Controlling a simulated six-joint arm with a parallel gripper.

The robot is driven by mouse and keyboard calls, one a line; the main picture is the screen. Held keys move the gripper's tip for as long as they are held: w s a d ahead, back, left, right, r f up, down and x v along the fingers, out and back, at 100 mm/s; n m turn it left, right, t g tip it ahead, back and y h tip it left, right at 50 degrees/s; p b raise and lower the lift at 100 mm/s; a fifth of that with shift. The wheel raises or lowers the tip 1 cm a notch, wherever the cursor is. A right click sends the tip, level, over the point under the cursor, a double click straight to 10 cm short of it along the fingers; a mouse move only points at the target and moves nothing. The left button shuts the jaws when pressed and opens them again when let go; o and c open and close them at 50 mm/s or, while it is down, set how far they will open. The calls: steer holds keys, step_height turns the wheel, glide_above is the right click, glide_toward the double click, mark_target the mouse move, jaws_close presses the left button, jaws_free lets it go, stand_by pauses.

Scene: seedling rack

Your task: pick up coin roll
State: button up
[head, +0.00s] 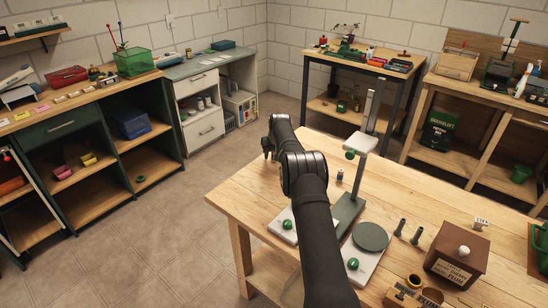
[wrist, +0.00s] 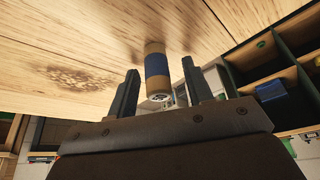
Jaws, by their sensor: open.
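The coin roll (wrist: 156,62) is a tan cylinder with a blue band and a pale, coin-like end face. In the wrist view it shows between the two dark fingers of my gripper (wrist: 161,68), with wood grain behind it. A gap shows on each side, so the open fingers do not appear to press on it. Its exact depth relative to the fingertips is hard to tell. In the head view my gripper (head: 268,151) is near the far left corner of the workbench (head: 236,200). I cannot make out the roll beside it there.
A small dark cylinder (head: 340,175) stands right of my arm. Shelving (wrist: 270,62) shows beyond in the wrist view.

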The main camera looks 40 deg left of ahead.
jaws_close()
steer(key=shift+r, duration=0.1)
steer(key=shift+r, duration=0.55)
step_height(320, 180, up, 3)
steer(key=shift+f, duration=0.2)
steer(key=w+d+r, duration=0.3)
steer(key=d+r, duration=0.4)
steer(key=d, duration=0.4)
steer(key=shift+d+r, duration=0.15)
steer(key=shift+d, duration=0.1)
